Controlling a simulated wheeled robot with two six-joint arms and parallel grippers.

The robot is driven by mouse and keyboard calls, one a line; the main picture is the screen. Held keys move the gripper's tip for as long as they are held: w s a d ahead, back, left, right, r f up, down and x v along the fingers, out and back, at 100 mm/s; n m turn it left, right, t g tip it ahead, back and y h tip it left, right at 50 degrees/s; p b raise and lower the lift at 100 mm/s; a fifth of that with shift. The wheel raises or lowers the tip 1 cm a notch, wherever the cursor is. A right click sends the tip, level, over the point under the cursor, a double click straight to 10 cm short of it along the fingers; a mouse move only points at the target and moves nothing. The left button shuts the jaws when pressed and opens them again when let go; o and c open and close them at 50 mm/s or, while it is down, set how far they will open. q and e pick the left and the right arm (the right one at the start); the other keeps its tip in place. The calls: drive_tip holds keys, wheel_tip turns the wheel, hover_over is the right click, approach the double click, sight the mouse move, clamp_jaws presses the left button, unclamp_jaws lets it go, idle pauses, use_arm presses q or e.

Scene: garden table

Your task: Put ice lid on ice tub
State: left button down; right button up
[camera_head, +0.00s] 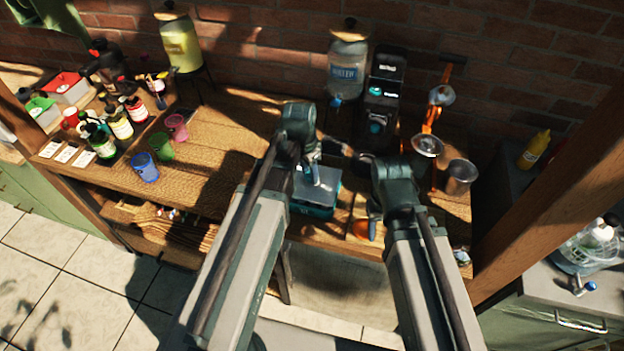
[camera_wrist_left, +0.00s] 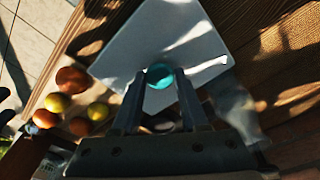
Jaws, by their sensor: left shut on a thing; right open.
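The ice lid is a pale grey square plate (camera_wrist_left: 185,45) with a round teal knob (camera_wrist_left: 160,75). My left gripper (camera_wrist_left: 160,92) is shut on this knob in the left wrist view. In the head view the lid (camera_head: 327,181) is directly over the teal ice tub (camera_head: 313,210), with my left gripper (camera_head: 313,173) above it. I cannot tell whether the lid rests on the rim or hovers just above. My right gripper (camera_head: 329,143) is open, behind the tub and apart from the lid; its fingers are small and dark there.
A dark dispenser machine (camera_head: 383,95) and a water jar (camera_head: 347,70) stand behind. A metal cup (camera_head: 461,177) and an orange juicer (camera_head: 432,120) are to the right. Coloured cups (camera_head: 144,168) and bottles stand left. Several fruits (camera_wrist_left: 72,80) lie beside the lid in the left wrist view.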

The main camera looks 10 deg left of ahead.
use_arm(q)
drive_tip(key=shift+s+d+f+b, duration=0.15)
drive_tip(key=shift+f+b, duration=0.2)
drive_tip(key=shift+f, duration=0.5)
use_arm(e)
drive_tip(key=shift+d+f, duration=0.3)
drive_tip(key=shift+f, duration=0.5)
use_arm(q)
drive_tip(key=shift+f+b, duration=0.45)
drive_tip(key=shift+f, duration=0.05)
use_arm(e)
drive_tip(key=shift+f, duration=0.55)
use_arm(q)
drive_tip(key=shift+c, duration=2.2)
unclamp_jaws()
drive_tip(key=shift+r, duration=0.1)
use_arm(e)
drive_tip(key=shift+s+r, duration=0.1)
use_arm(q)
drive_tip(key=shift+r, duration=0.1)
use_arm(e)
drive_tip(key=shift+r, duration=0.1)
